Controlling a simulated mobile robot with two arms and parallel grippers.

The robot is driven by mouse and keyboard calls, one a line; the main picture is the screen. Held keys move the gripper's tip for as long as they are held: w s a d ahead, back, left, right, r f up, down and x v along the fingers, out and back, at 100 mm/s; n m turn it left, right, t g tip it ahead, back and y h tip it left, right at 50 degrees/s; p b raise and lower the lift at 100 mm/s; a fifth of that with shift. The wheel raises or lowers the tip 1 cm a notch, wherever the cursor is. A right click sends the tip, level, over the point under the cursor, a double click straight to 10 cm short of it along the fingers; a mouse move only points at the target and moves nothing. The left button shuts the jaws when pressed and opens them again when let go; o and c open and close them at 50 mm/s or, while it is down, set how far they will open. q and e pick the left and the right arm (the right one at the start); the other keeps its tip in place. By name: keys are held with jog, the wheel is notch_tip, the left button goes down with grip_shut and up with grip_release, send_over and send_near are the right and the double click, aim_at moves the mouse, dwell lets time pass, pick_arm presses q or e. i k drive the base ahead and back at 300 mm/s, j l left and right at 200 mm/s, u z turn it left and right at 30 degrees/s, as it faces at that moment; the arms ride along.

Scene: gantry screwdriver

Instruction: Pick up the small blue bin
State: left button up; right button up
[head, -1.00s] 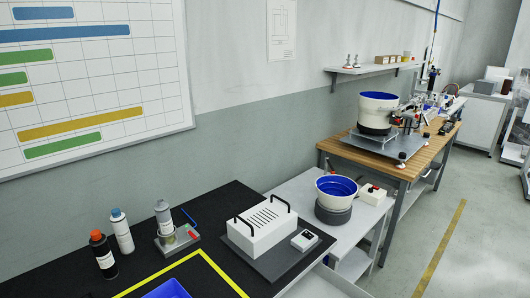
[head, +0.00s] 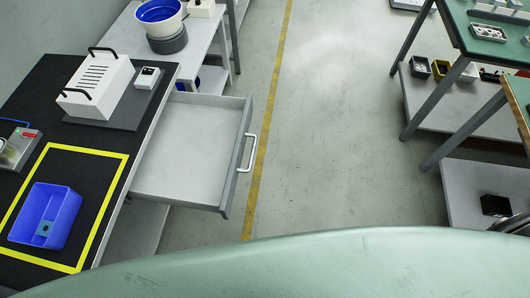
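The small blue bin (head: 47,213) sits upright on the black bench top (head: 63,145) at the lower left of the head view. It lies inside a yellow taped rectangle (head: 119,167). A small dark grey piece with a round mark (head: 44,228) shows inside the bin at its near end. Neither of my grippers is in view, so their distance from the bin cannot be seen.
An empty drawer (head: 190,150) stands open from the bench, its handle (head: 247,153) reaching into the aisle. A white box with black handles (head: 100,83) stands behind the bin. Green-topped benches (head: 480,45) are at right. The grey floor (head: 330,130) between is clear.

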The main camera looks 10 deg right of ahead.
aim_at(49, 217)
jog(key=u, duration=1.8)
